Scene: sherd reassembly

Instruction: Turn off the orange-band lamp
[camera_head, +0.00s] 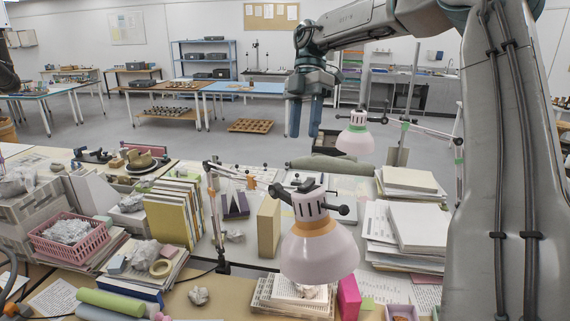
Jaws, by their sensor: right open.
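The orange-band lamp (320,258) stands at the front middle, with a pale pinkish shade facing down and an orange band around its neck. Black fittings and a dark knob sit on its top, and its arm runs left to a dark post (215,215). Its bulb is hidden; the papers just under the shade look bright. A second lamp with a green band (357,141) hangs farther back on the right. My right gripper (305,119) is open and empty, fingers pointing down, above and behind the orange-band lamp and left of the green-band one. My left gripper is out of view.
Stacks of paper (418,228) stand right of the lamp. Yellow folders (173,213), a tan upright box (269,227) and a pink basket (70,240) crowd the left. A magenta block (348,297) stands close to the lamp's front right. Open floor lies behind the desk.

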